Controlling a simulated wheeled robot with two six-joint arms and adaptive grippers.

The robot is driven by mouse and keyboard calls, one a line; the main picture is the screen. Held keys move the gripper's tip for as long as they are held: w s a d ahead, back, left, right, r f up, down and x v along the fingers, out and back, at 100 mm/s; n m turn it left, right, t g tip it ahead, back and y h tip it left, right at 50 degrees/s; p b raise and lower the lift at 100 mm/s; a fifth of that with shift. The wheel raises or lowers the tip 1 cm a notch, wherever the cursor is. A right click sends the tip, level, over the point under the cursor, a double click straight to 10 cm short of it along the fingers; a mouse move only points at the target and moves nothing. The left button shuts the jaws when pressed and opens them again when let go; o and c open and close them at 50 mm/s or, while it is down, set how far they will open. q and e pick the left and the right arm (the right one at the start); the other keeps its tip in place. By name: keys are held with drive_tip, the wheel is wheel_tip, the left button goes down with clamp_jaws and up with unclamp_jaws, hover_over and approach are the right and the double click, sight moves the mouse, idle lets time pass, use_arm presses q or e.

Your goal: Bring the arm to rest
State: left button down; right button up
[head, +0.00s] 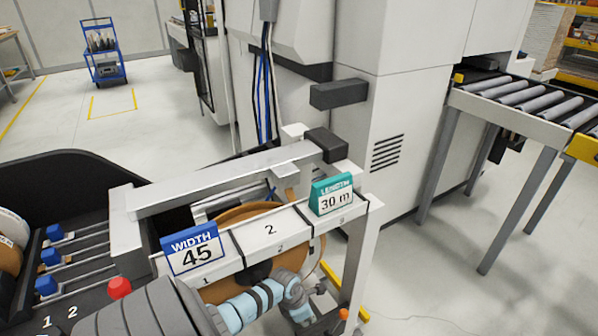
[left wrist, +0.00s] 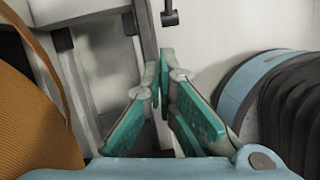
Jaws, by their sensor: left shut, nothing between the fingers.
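My left arm comes in from the bottom left of the head view, with light blue parts in front of the rail stand. My left gripper (left wrist: 160,68) shows clearly in the left wrist view. Its two teal-padded fingers meet at the tips and hold nothing. In the head view the fingers cannot be made out clearly. A tan-orange roll (left wrist: 38,110) is at the left of the wrist view, apart from the fingers. My right gripper is in neither view.
A white rail (head: 270,236) carries a blue WIDTH 45 sign (head: 193,247) and a green LENGTH 30 m sign (head: 332,195). An orange-brown roll (head: 240,211) sits behind it. A large white machine (head: 405,110) and roller conveyor (head: 525,97) stand beyond. A blue cart (head: 102,50) is far back.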

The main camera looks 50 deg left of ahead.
use_arm(q)
drive_tip(key=shift+s+a, duration=0.15)
drive_tip(key=shift+s, duration=0.45)
drive_tip(key=shift+s+a, duration=0.15)
drive_tip(key=shift+s, duration=0.45)
